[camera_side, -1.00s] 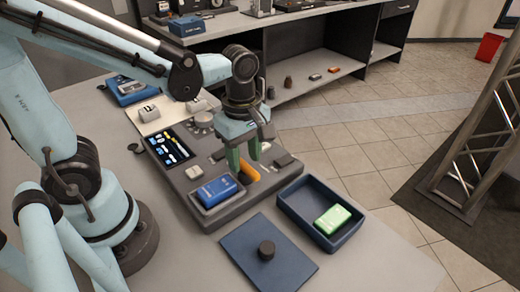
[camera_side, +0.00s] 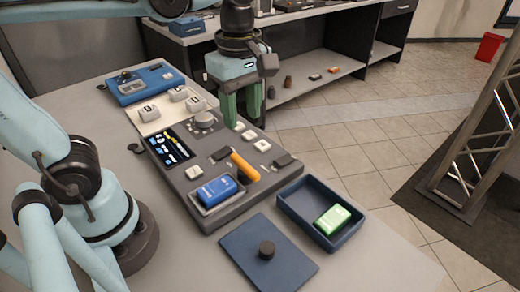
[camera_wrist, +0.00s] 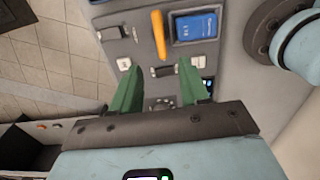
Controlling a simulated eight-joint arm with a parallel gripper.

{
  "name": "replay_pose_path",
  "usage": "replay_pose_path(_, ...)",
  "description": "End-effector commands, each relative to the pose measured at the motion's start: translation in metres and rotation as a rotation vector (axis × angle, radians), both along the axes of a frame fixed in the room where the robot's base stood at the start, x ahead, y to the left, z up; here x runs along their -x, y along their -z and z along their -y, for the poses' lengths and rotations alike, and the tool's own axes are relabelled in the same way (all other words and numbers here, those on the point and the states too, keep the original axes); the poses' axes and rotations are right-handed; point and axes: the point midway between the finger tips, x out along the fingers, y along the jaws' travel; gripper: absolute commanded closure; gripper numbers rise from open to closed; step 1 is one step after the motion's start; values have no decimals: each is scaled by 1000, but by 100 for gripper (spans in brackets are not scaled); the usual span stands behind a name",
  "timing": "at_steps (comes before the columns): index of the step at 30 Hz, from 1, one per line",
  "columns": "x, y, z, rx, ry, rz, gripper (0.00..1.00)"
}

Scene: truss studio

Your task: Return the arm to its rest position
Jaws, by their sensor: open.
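My gripper (camera_side: 243,110) has green fingers that point down, and it hangs above the far end of the grey control panel (camera_side: 222,208). In the wrist view the two fingers of my gripper (camera_wrist: 158,75) stand apart with nothing between them. An orange handle (camera_side: 245,167) lies on the panel, clear of the fingers; it also shows in the wrist view (camera_wrist: 158,34). A blue box (camera_side: 217,189) sits in a recess at the panel's near end, and it shows in the wrist view (camera_wrist: 195,27).
A blue tray (camera_side: 290,205) with a green box (camera_side: 332,218) stands right of the panel. A dark blue lid (camera_side: 255,262) with a knob lies in front. A blue device (camera_side: 140,88) is at the back left. A metal truss (camera_side: 475,150) stands on the floor at right.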

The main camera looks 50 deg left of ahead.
Motion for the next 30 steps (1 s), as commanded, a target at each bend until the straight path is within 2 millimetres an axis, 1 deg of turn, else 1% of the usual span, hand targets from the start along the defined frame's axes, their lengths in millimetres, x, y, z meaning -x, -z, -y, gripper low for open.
replay_pose_path(10, 0, 0, 0, 1, 11, 5, 55)
replay_pose_path(14, 0, 5, -4, 4, 115, 47, 55)
replay_pose_path(17, -1, 12, -9, -2, 284, 115, 55)
replay_pose_path(23, -4, 28, -21, -76, 703, 278, 55)
replay_pose_path(30, -7, 43, -35, -274, 1182, 429, 55)
